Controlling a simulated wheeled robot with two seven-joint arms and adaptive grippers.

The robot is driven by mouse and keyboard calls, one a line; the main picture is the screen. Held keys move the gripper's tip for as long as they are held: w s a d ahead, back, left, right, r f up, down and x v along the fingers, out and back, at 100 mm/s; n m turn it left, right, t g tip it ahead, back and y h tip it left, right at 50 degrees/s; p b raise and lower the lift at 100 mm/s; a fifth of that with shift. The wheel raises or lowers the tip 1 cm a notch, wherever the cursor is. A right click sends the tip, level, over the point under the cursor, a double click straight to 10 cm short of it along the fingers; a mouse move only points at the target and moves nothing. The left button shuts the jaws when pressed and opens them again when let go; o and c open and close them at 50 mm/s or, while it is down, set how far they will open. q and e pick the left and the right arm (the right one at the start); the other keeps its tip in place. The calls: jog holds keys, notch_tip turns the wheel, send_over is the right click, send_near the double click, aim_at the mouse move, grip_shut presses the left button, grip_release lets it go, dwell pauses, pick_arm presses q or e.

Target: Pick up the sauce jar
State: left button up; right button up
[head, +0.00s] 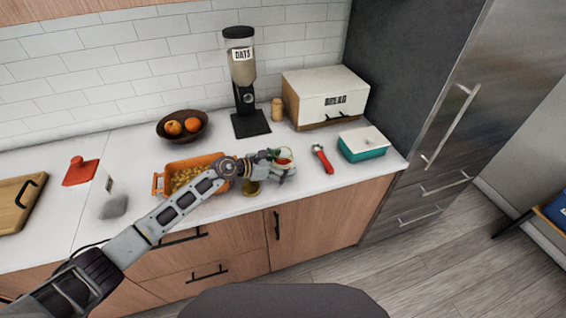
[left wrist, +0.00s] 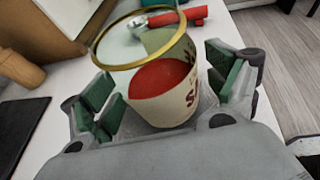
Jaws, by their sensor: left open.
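The sauce jar (left wrist: 165,95) is a glass jar with red sauce, a pale label and a gold-coloured rim. It stands between the two green-padded fingers of my left gripper (left wrist: 163,82) in the left wrist view. The fingers are spread on either side of the jar, so the gripper is open around it. In the head view the jar (head: 284,156) shows as a small red and whitish thing at the end of my left arm, partly hidden by the left gripper (head: 277,166). My right gripper is in neither view.
An orange dish of yellowish food (head: 161,185) lies left of the gripper. A yellowish-green round thing (head: 251,188) sits by the counter's front edge, below my wrist. A red-handled tool (head: 323,160) and a teal box (head: 363,146) lie to the right. The oats dispenser (head: 243,80) stands behind.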

aim_at(283, 149)
pick_arm(q)
jog(key=c, duration=1.4)
jog(key=shift+r, duration=0.2)
jog(key=shift+r, duration=4.9)
